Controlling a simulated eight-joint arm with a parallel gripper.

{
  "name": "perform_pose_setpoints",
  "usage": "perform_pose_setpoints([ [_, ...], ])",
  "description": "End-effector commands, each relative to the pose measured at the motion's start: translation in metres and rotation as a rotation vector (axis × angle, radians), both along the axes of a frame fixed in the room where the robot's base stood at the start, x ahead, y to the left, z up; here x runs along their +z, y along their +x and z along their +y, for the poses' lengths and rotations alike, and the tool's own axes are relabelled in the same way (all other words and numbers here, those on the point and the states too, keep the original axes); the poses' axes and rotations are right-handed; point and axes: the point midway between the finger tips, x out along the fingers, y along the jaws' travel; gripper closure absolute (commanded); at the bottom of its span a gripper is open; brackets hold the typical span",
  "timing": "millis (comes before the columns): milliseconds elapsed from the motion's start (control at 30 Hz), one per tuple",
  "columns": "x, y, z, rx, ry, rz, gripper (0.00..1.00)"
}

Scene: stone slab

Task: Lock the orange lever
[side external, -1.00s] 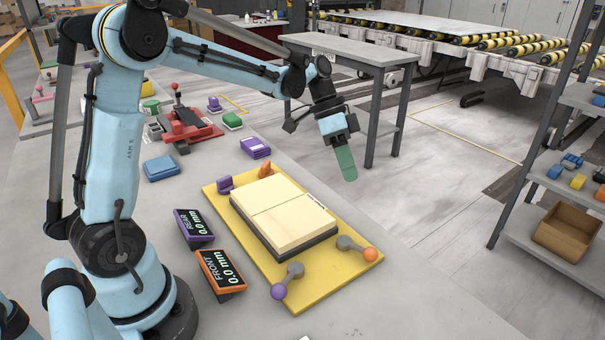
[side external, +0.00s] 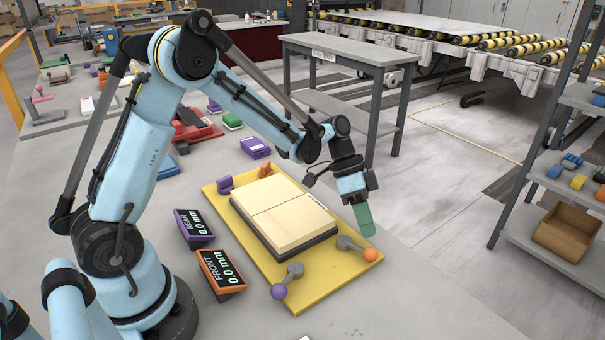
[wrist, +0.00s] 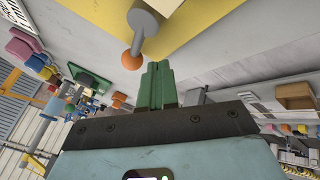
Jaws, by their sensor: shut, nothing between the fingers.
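The orange lever has a grey arm and an orange ball knob (side external: 371,254) at the right corner of the yellow base plate (side external: 322,293). Its knob also shows in the wrist view (wrist: 131,60), just beyond and left of my fingertips. My gripper (side external: 368,232) has green fingers pointing down, shut and empty, just above and behind the orange knob. In the wrist view the fingers (wrist: 157,68) are together and appear apart from the knob. A second lever with a purple ball knob (side external: 278,291) is at the plate's front corner.
Cream slabs (side external: 287,212) lie on a dark block on the plate. Purple and orange clamps stand at its back edge. REAR (side external: 194,227) and FRONT (side external: 221,273) displays, both reading 0.0 mm, sit left of the plate. Table right of the plate is clear.

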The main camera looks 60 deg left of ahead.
Motion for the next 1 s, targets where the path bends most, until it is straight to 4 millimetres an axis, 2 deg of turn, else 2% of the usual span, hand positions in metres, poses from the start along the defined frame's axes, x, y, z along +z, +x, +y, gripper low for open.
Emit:
perform_pose_setpoints([
  [200, -0.003, -0.011, -0.013, 0.0, 0.001, 0.001, 1.0],
  [567, -0.003, -0.012, -0.014, 0.001, 0.0, 0.001, 1.0],
  [767, -0.005, -0.024, -0.026, -0.002, 0.0, -0.001, 1.0],
  [1000, -0.005, -0.025, -0.028, -0.004, -0.004, -0.001, 1.0],
])
